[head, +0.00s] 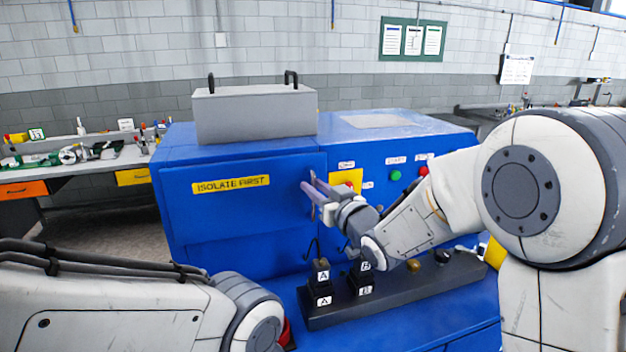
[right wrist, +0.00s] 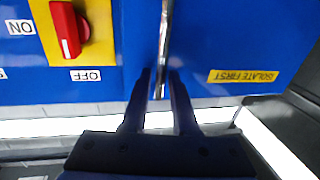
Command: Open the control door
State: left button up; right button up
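The blue door (head: 231,225) with a yellow ISOLATE FIRST label is on the front of the blue machine and looks shut. Its label also shows upside down in the right wrist view (right wrist: 244,76). A narrow upright metal handle (right wrist: 165,40) runs along the door's edge. My right gripper (head: 308,189) is at that edge. In the right wrist view its two fingers (right wrist: 161,74) stand apart on either side of the handle's end, with gaps visible. A red rotary switch (right wrist: 67,30) on a yellow plate has its marked end toward the OFF label. My left gripper is out of view.
A grey box (head: 256,115) with black handles sits on the machine. Green and red buttons (head: 396,175) are right of the switch. A dark bar (head: 330,314) with labelled blocks A and B lies below my right forearm. A cluttered bench (head: 70,172) stands left.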

jog(key=shift+w+a, duration=0.3)
jog(key=shift+w, duration=0.15)
grip_shut()
dwell(1.2)
